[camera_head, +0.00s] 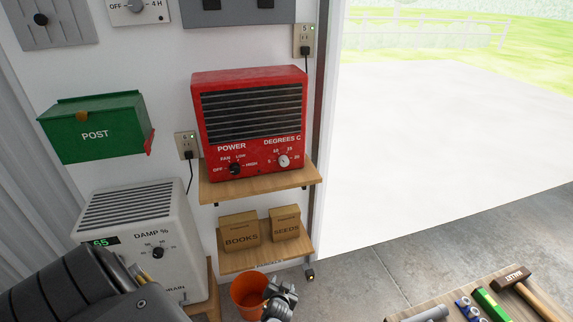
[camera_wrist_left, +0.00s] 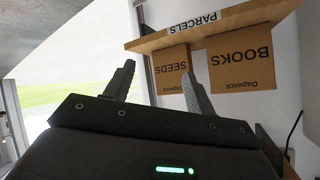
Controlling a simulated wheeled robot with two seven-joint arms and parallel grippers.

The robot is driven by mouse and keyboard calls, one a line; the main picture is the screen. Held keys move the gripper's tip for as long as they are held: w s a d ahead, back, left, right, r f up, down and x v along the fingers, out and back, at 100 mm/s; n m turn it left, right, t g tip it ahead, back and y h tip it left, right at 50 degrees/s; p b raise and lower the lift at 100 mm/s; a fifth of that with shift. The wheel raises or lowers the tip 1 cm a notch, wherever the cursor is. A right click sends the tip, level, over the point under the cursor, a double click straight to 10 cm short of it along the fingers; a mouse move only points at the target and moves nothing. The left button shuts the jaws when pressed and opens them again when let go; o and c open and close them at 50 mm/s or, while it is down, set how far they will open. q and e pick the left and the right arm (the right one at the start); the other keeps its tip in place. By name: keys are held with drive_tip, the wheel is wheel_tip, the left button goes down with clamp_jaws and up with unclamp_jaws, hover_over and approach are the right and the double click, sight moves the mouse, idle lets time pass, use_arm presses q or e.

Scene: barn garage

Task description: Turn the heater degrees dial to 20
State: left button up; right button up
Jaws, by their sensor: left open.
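The red heater (camera_head: 250,115) stands on the upper wooden shelf (camera_head: 262,185) against the wall. Its white degrees dial (camera_head: 284,161) is at the lower right of its front, with small numbers around it; its exact pointing is too small to read. A black power dial (camera_head: 235,169) sits to its left. My left gripper (camera_head: 281,296) is low, below the lower shelf and beside an orange bucket (camera_head: 246,292), well below the dial. In the left wrist view its fingers (camera_wrist_left: 158,85) are apart with nothing between them. The heater is out of that view. My right gripper is not in view.
The lower shelf (camera_head: 262,258) holds a BOOKS box (camera_head: 239,234) and a SEEDS box (camera_head: 285,224). A white dehumidifier (camera_head: 145,235) stands left, below a green POST box (camera_head: 95,130). A tool board (camera_head: 405,316) is at lower right. The doorway right of the heater is open.

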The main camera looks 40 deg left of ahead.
use_arm(q)
drive_tip(key=w+a+r+n+t+y, duration=0.1)
drive_tip(key=w+a+r+n+y, duration=0.1)
drive_tip(key=w+r, duration=0.5)
drive_tip(key=w+a+r+n+t+y, duration=0.1)
drive_tip(key=w+r+n+y, duration=0.15)
drive_tip(key=r, duration=0.95)
drive_tip(key=n+y+p, duration=0.1)
drive_tip(key=n+y, duration=0.3)
drive_tip(key=n, duration=0.4)
approach(285, 164)
drive_tip(key=shift+m+h, duration=0.25)
drive_tip(key=p+x, duration=0.1)
drive_tip(key=x, duration=0.8)
drive_tip(key=shift+s+a+r+p, duration=0.1)
drive_tip(key=shift+r+p, duration=0.15)
drive_tip(key=shift+p, duration=0.1)
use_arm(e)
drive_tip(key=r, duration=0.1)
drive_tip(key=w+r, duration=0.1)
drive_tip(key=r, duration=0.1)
use_arm(q)
drive_tip(key=shift+c, duration=0.4)
drive_tip(key=c, duration=0.9)
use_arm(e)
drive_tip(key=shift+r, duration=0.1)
